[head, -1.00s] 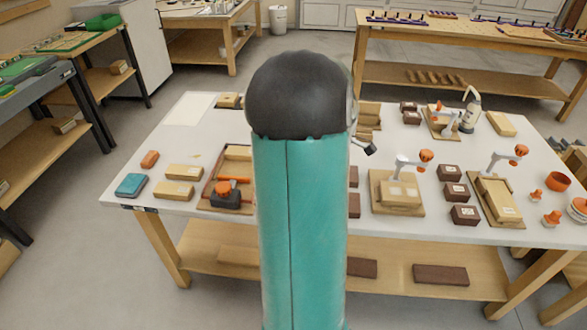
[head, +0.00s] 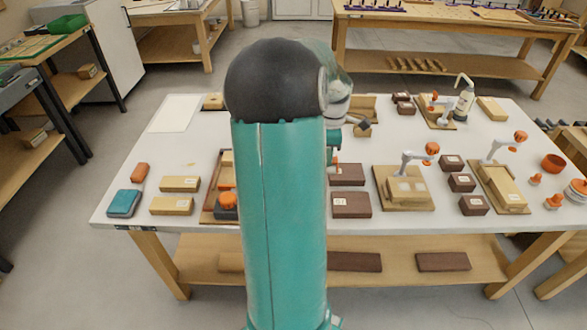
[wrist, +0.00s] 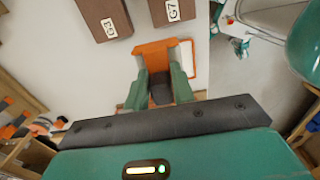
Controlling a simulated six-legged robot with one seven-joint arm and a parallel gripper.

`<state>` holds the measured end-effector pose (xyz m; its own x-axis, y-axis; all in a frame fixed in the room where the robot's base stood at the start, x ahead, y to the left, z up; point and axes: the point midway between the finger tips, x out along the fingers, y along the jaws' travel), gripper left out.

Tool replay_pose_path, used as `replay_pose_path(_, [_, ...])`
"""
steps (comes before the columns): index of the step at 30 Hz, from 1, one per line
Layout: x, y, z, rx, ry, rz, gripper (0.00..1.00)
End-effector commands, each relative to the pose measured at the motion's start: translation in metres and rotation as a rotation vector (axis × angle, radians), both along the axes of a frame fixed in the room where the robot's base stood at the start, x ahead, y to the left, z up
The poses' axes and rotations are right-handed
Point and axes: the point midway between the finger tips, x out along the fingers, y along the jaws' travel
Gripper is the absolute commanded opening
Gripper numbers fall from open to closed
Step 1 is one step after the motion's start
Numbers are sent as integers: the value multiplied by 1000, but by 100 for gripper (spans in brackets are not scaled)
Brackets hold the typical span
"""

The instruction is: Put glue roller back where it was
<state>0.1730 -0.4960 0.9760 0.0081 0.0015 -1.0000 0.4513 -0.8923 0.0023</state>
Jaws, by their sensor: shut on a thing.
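My gripper (wrist: 160,80) shows in the wrist view with its two green fingers shut on the glue roller (wrist: 160,47). The roller has a wide orange part beyond the fingertips and a dark part between the fingers. It is over the white table (wrist: 100,70); whether it touches the top I cannot tell. In the head view my arm hides most of the gripper and roller. Only a bit of green and orange shows at the arm's right edge.
Dark brown blocks G3 (wrist: 108,18) and G7 (wrist: 172,12) lie close to the roller. A wooden tray (head: 208,208) with orange and dark parts is left of my arm. Wooden fixtures with white and orange clamps (head: 419,157) stand to the right. A white sheet (head: 174,113) lies back left.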

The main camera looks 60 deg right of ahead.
Motion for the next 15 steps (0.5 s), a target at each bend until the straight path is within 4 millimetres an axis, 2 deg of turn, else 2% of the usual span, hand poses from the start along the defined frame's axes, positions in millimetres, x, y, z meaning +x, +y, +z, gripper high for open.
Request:
replay_pose_path(4, [2,-2,-2,1,0,3,4])
replay_pose_path(7, [10,-11,-9,2,3,4,4])
replay_pose_path(15, [56,-48,-36,1,3,5,4])
